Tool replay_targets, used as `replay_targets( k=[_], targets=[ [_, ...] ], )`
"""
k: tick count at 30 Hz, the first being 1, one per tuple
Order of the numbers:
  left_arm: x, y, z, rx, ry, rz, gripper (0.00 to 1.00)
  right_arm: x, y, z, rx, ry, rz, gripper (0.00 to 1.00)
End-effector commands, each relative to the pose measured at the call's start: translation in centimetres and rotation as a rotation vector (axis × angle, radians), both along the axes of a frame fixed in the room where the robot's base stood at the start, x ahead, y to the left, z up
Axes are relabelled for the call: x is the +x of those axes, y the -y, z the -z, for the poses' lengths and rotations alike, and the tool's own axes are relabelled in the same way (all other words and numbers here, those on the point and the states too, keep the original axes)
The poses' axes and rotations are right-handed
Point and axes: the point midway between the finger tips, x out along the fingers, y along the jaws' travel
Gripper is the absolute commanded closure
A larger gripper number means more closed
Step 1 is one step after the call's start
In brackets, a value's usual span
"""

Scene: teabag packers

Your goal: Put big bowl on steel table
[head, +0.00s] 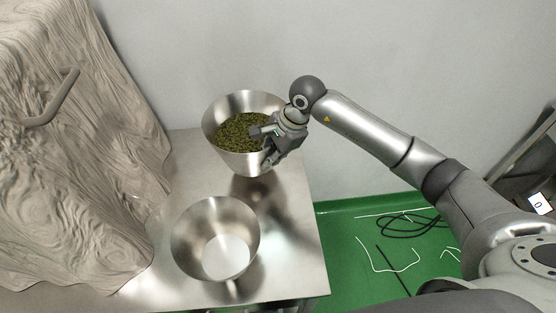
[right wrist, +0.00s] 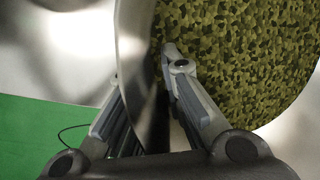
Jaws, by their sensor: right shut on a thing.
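A steel bowl (head: 223,112) filled with green-brown leaf pieces (head: 238,131) is at the back of the steel table (head: 190,192), upright or nearly so. I take it as the big bowl. My right gripper (head: 268,143) is shut on its right rim. In the right wrist view, my right gripper (right wrist: 150,85) has one finger inside the bowl (right wrist: 157,108) against the leaves and one outside the wall. A dark patch lies on the table below the bowl; I cannot tell whether the bowl touches the table. My left gripper is out of view.
An empty steel bowl (head: 186,240) stands at the front of the table. A wrinkled, beige-covered thing with a handle (head: 52,100) borders the table's left side. A white wall (head: 370,60) is behind. Cables (head: 405,226) lie on the green floor (head: 345,225) at right.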

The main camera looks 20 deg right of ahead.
Motion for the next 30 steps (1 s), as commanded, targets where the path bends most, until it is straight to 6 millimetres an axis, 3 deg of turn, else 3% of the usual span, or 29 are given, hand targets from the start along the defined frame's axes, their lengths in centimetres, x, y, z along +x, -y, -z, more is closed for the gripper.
replay_targets(
  k=[12,18,30],
  targets=[
    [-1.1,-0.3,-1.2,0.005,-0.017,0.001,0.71,1.4,2.5,2.9,0.005,0.009,0.003,1.0],
    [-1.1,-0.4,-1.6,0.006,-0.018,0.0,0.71,1.4,2.4,5.5,0.006,0.008,0.002,1.0],
    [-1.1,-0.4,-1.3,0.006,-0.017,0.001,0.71,1.5,2.4,6.1,0.004,0.012,0.001,1.0]
  ],
)
